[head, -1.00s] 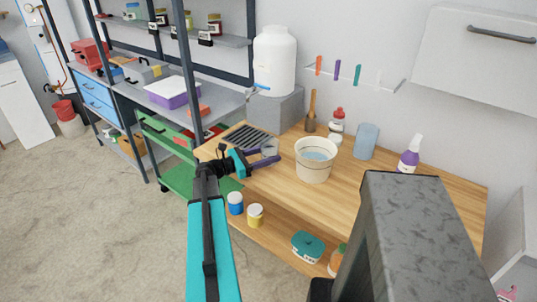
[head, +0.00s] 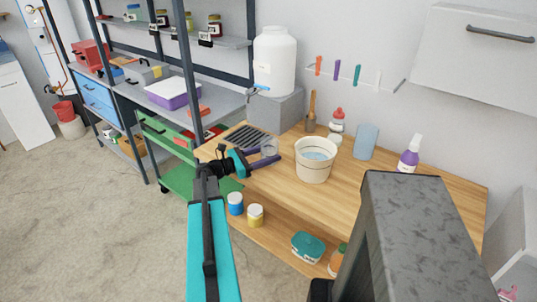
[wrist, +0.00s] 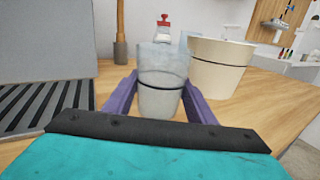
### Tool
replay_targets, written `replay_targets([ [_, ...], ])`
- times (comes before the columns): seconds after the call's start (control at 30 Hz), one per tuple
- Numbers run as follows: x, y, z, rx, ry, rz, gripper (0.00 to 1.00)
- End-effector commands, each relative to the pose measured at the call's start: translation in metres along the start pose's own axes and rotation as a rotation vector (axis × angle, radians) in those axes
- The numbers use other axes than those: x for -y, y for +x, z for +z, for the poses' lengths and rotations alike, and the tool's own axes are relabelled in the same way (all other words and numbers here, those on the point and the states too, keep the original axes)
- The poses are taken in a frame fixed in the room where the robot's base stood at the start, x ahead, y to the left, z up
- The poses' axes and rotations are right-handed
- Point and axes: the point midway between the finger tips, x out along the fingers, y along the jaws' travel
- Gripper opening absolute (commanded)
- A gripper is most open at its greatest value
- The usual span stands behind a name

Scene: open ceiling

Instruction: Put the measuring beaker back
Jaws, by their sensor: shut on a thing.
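The measuring beaker (head: 269,146) is a clear cup with a dark line around it, and seems to hold clear liquid in its lower part. It also shows upright in the middle of the wrist view (wrist: 161,75). My gripper (head: 267,155) has purple fingers, shut on the beaker from both sides. It is over the left part of the wooden bench (head: 400,198), between a dark slotted grate (head: 247,136) and a cream bucket (head: 315,166). I cannot tell whether the beaker's base touches the bench.
A white tank (head: 275,62) with a tap stands on a grey block (head: 277,108) behind the grate. A wooden-handled tool (head: 311,110), a red-capped bottle (head: 337,121), a blue cylinder (head: 366,141) and a spray bottle (head: 410,155) stand behind and right of the bucket. The bench front right is clear.

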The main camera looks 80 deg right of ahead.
Motion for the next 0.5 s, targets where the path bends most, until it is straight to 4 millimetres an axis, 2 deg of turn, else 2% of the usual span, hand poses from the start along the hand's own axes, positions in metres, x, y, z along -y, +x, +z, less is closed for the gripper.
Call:
replay_targets([
  [0.03, 0.0058, -0.0004, -0.0191, -0.024, -0.011, -0.009, 0.2],
  [0.17, 0.0059, -0.0003, -0.0193, -0.024, -0.012, -0.009, 0.2],
  [0.2, 0.0059, -0.0003, -0.0194, -0.024, -0.012, -0.009, 0.54],
  [0.3, 0.006, -0.0003, -0.0195, -0.024, -0.012, -0.009, 0.71],
  [0.5, 0.006, -0.0002, -0.0196, -0.024, -0.012, -0.009, 0.72],
])
